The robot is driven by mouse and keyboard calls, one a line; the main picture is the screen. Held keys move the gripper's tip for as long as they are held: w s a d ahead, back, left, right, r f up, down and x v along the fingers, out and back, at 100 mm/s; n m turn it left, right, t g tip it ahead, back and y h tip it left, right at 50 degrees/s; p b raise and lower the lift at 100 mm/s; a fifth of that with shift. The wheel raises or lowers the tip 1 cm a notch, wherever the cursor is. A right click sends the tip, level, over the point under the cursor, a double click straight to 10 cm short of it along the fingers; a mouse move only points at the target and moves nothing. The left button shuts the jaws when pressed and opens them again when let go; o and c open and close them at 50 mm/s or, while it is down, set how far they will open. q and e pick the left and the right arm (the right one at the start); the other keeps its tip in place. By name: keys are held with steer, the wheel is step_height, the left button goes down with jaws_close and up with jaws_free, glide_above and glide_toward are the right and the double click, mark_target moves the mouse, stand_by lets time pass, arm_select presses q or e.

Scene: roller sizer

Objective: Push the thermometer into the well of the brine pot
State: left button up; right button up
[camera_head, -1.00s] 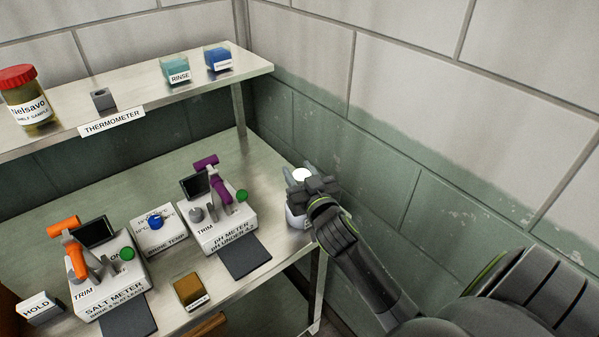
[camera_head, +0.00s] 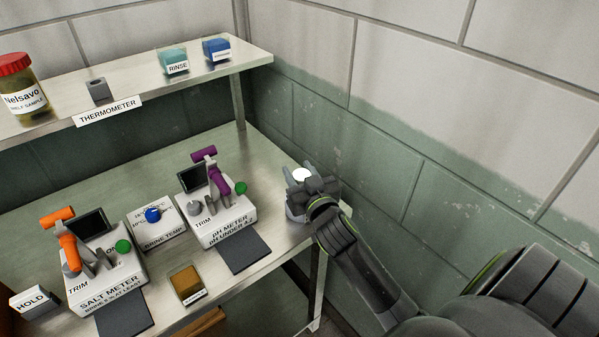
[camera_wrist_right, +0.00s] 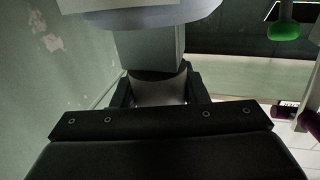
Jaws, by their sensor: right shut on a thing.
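My right gripper (camera_head: 303,184) is at the right end of the steel bench. It is shut on the thermometer (camera_head: 301,175), which shows a pale round top. In the right wrist view, the fingers (camera_wrist_right: 158,90) close on a grey square block of the thermometer (camera_wrist_right: 150,48), under the pale disc. The brine pot (camera_head: 293,214) seems to be the whitish body just below the gripper, mostly hidden by it. The well and the thermometer's lower end are hidden, so I cannot tell how deep it sits. My left gripper is out of view.
The pH meter (camera_head: 229,232) with a purple lever stands left of the gripper; the brine temp box (camera_head: 160,232) and salt meter (camera_head: 115,285) are further left. A shelf (camera_head: 150,95) holds an empty-looking thermometer holder (camera_head: 98,90). A wall (camera_head: 400,180) stands close right.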

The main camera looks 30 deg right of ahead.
steer(key=shift+f, duration=0.2)
steer(key=o, duration=1.1)
steer(key=shift+c, duration=0.2)
steer(key=shift+s, duration=0.1)
steer(key=s+a+b, duration=0.3)
steer(key=s, duration=1.4)
steer(key=shift+a+f, duration=0.15)
steer(key=shift+f, duration=0.05)
